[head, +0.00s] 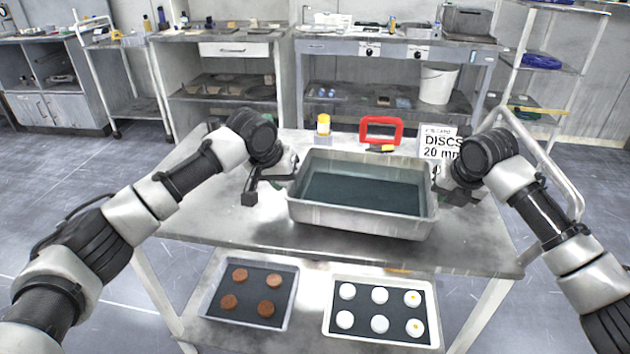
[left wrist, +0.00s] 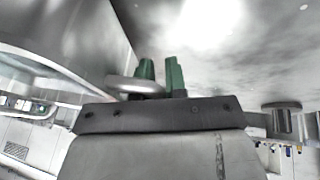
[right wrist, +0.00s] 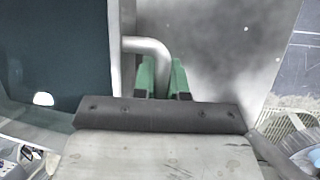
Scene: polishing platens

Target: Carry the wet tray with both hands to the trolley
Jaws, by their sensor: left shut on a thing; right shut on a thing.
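The wet tray (head: 362,214) is a grey metal tub with a dark teal inside, at the middle of the steel table in the head view. My left gripper (head: 270,186) is at the tray's left end. In the left wrist view its green fingertips (left wrist: 160,76) are shut on a rounded metal handle (left wrist: 128,85). My right gripper (head: 446,184) is at the tray's right end. In the right wrist view its green fingertips (right wrist: 163,80) are shut on the other handle (right wrist: 148,45). The tray looks level; whether its base touches the table is unclear.
On the table (head: 230,215) behind the tray are a yellow-capped bottle (head: 323,124), a red frame (head: 381,121) and a discs sign (head: 438,142). Below sit a tray of brown discs (head: 283,312) and a tray of white discs (head: 382,282). Benches and shelves (head: 562,58) line the back.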

